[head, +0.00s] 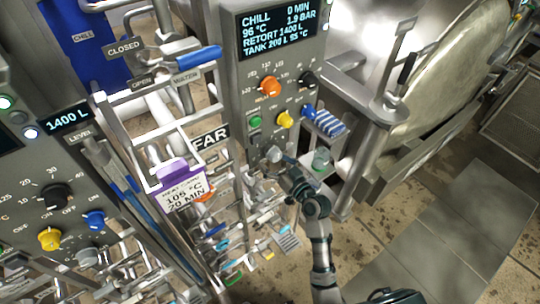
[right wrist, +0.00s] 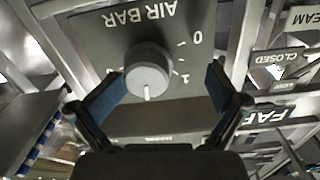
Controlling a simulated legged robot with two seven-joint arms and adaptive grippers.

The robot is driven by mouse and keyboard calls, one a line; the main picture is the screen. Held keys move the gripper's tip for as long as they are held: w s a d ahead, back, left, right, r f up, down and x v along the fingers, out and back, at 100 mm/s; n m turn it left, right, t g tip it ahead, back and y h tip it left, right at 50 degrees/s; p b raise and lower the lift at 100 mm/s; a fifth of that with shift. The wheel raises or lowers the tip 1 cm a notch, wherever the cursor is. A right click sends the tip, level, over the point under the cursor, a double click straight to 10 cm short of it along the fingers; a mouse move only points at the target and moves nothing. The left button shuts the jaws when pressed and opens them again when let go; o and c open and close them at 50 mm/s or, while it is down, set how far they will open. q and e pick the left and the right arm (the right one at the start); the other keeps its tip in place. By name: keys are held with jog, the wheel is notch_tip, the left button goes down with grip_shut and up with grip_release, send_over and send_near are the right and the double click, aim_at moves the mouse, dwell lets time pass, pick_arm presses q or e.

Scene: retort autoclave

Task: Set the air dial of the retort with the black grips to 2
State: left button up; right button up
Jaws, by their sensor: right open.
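The air dial is a round grey knob (right wrist: 148,72) under the label AIR BAR, which appears upside down in the right wrist view. Its white pointer mark points down in that picture, past the 1; 0 and 1 show at its right, and the figure at the pointer is not visible. In the head view the knob (head: 273,154) is low on the middle control panel. My right gripper (right wrist: 168,88) is open, its fingers on either side of the dial, the left one in the picture closer. In the head view this gripper (head: 283,168) is just below the knob. My left gripper is out of view.
The panel's display (head: 277,32) reads CHILL, 1.9 BAR. An orange dial (head: 269,87), a black dial (head: 307,78), a green button (head: 255,121) and a yellow knob (head: 285,119) sit above. A purple-topped card (head: 183,187) hangs left. Open floor (head: 440,205) lies right.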

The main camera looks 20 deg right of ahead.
aim_at(281, 157)
jog(key=shift+w+d, duration=0.55)
jog(key=shift+w, duration=0.25)
jog(key=shift+w+d+f, duration=0.3)
jog(key=shift+w+d, duration=0.05)
jog(key=shift+d, duration=0.2)
jog(key=shift+a, duration=0.15)
jog(key=shift+s+a+r, duration=0.1)
jog(key=shift+a+r, duration=0.05)
jog(key=shift+a, duration=0.2)
jog(key=shift+c, duration=1)
jog(key=shift+s+a, duration=0.15)
jog(key=shift+a, duration=0.35)
jog(key=c, duration=1)
jog(key=shift+o, duration=0.2)
jog(key=shift+d+y, duration=0.1)
jog(key=shift+y, duration=0.2)
jog(key=shift+d, duration=0.1)
jog(key=shift+r+m+p, duration=0.1)
jog(key=shift+m+p, duration=0.5)
jog(key=shift+p, duration=0.1)
jog(key=o, duration=1.2)
jog(key=shift+c, duration=0.2)
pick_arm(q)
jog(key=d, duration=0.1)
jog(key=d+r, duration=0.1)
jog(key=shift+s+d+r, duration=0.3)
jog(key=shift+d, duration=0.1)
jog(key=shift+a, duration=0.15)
